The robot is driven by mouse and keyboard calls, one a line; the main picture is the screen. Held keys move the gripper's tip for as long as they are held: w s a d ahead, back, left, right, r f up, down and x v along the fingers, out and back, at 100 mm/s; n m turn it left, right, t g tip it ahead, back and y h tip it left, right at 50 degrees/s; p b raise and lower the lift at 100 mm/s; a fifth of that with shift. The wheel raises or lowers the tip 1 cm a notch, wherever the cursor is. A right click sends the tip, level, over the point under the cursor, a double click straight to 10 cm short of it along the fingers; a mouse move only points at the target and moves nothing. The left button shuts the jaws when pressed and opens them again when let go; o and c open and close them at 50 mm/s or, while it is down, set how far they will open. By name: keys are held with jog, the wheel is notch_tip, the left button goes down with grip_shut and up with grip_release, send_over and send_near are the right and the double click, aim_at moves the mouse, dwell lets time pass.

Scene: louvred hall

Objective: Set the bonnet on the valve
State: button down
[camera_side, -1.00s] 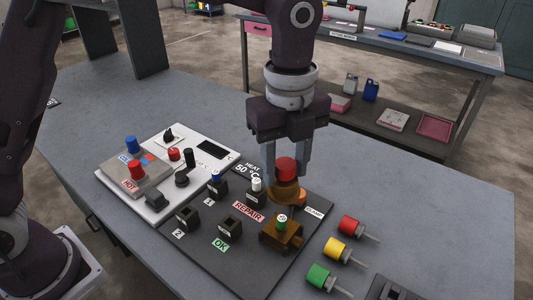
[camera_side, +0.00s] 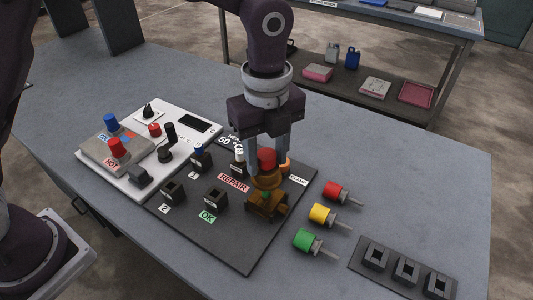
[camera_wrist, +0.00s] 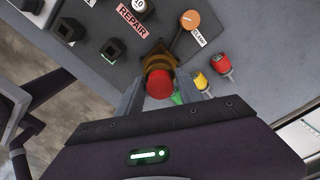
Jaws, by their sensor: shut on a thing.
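The bonnet (camera_side: 266,160) has a red cap over a brass-coloured lower part. My gripper (camera_side: 268,172) is shut on it, with one finger on each side. The bonnet is upright, over the brass valve body (camera_side: 264,207) on the dark board. A bit of green shows between bonnet and valve; I cannot tell whether they touch. In the wrist view the red cap (camera_wrist: 160,84) sits between my fingers (camera_wrist: 160,92) and hides most of the valve.
An orange-topped clamp (camera_wrist: 190,20) stands close behind the valve. Red (camera_side: 335,191), yellow (camera_side: 321,214) and green (camera_side: 307,239) plugs lie to the right. A dark socket strip (camera_side: 405,271) is at front right. A white control panel (camera_side: 187,127) is at left.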

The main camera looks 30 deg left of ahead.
aim_at(266, 174)
dwell(0.3)
jog(key=shift+f, duration=2.4)
jog(key=c, duration=0.7)
grip_release()
jog(key=shift+r, duration=2.5)
notch_tip(266, 174, up, 7)
jog(key=shift+r, duration=0.1)
